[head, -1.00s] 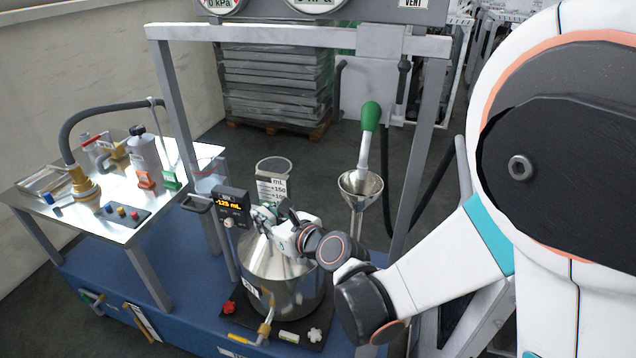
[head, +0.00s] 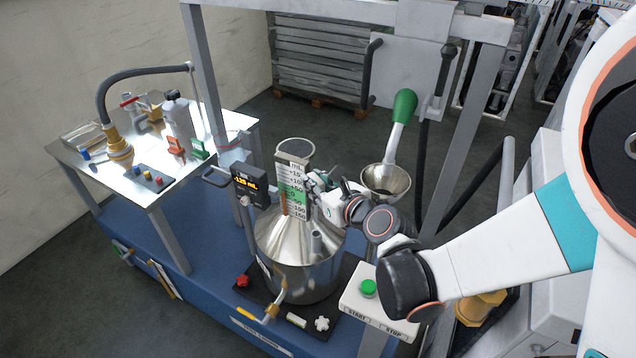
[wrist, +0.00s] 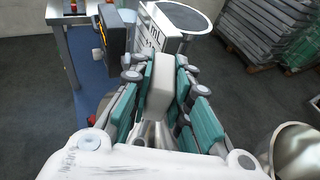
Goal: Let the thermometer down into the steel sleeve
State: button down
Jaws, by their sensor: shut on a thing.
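The steel sleeve looks to be the short grey tube (head: 316,243) standing on the shoulder of the steel vessel (head: 285,270) in the head view. My gripper (head: 314,186) is above the vessel, up and slightly right of its neck, apart from the tube. In the wrist view my gripper (wrist: 166,85) has its teal pads closed on a pale, blocky piece (wrist: 165,72), which I take to be the thermometer's head. Its stem cannot be made out; the fingers and wrist hide it. The sleeve cannot be made out in the wrist view.
A button box (head: 375,303) sits at the front right.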

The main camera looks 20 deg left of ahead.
aim_at(316, 218)
jog(key=shift+f+b, duration=0.15)
jog(key=shift+b, duration=0.15)
jog(key=shift+f+b, duration=3.75)
jog(key=shift+f, duration=0.15)
jog(key=shift+f+b, duration=0.45)
jog(key=shift+f, duration=1.3)
jog(key=c, duration=1.4)
grip_release()
jog(key=shift+d, duration=0.15)
jog(key=v, duration=1.2)
